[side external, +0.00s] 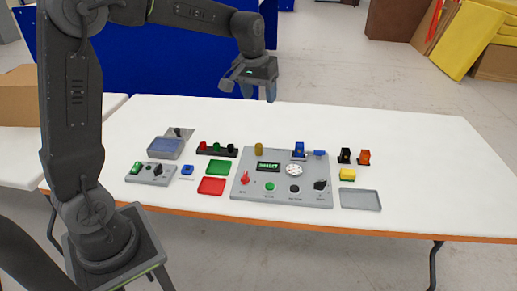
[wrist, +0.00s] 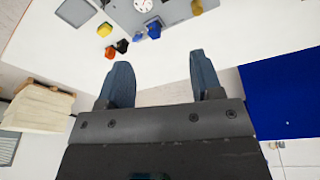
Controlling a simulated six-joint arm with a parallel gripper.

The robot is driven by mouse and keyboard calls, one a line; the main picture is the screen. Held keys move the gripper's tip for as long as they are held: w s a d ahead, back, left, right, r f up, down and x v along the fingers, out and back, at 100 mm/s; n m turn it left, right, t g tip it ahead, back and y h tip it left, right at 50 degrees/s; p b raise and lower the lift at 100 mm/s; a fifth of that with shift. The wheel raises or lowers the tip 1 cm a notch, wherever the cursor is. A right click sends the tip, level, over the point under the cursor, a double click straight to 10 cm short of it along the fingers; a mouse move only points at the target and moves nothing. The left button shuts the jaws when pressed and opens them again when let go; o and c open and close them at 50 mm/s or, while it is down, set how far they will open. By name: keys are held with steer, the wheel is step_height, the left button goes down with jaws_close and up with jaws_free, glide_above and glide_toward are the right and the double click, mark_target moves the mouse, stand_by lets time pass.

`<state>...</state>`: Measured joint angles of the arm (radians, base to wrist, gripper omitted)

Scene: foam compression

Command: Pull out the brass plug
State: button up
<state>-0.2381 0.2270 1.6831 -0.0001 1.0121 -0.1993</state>
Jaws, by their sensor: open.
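The brass plug (side external: 259,148) is a short, upright gold-brown cylinder at the back edge of the grey control panel (side external: 250,190). My gripper (side external: 249,90) is open and empty, high above the back of the table and well clear of the plug. In the wrist view its two blue-grey fingers (wrist: 160,65) are spread apart with nothing between them.
The panel carries a red knob (side external: 245,177), a green button (side external: 270,186) and a blue part (side external: 299,149). Black (side external: 345,156) and orange (side external: 364,157) connectors, a yellow block (side external: 347,174) and a grey tray (side external: 361,199) stand right. The table's back strip is clear.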

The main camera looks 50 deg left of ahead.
steer(key=w+a+f+n+g, duration=0.1)
steer(key=w+a+f+n, duration=0.1)
steer(key=w+a+f, duration=0.6)
steer(key=n+g, duration=0.2)
glide_above(259, 145)
steer(key=shift+h, duration=0.3)
step_height(259, 145, down, 12)
steer(key=shift+a+f, duration=0.1)
steer(key=shift+f, duration=0.1)
steer(key=shift+f, duration=0.1)
steer(key=shift+f, duration=4.35)
jaws_close()
steer(key=shift+r, duration=3.05)
